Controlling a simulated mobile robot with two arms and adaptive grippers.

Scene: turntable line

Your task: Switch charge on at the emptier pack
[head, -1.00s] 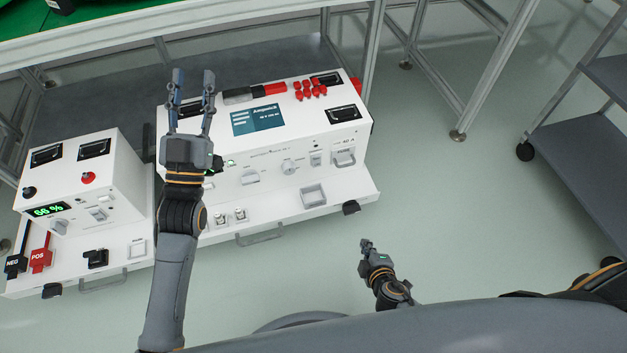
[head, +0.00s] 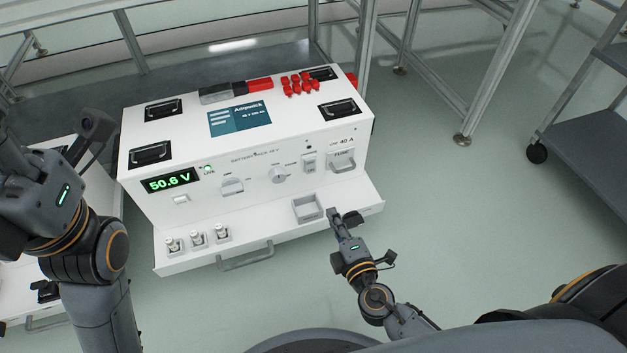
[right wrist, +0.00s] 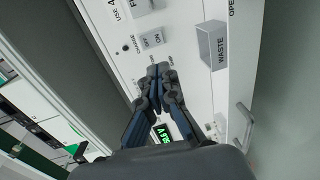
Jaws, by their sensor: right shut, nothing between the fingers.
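A white battery pack (head: 200,215) fills the middle of the head view, its green display (head: 169,180) reading 50.6 V. Its small charge switch (head: 309,162) is beside the fuse holder; the right wrist view shows this switch (right wrist: 152,40) marked off and on, its position unclear. My right gripper (head: 345,216) is shut and empty, in front of the pack near the waste bin; its fingertips (right wrist: 160,72) appear below the switch in the right wrist view. My left gripper (head: 48,125) is at the far left with fingers spread. The second white pack (head: 105,192) is mostly hidden behind my left arm.
The grey-rimmed waste bin (head: 307,208) sits on the pack's front ledge, with several small plugs (head: 197,239) to its left. Red caps (head: 300,84) lie on top. A grey cart (head: 590,150) stands at the right. Floor between is clear.

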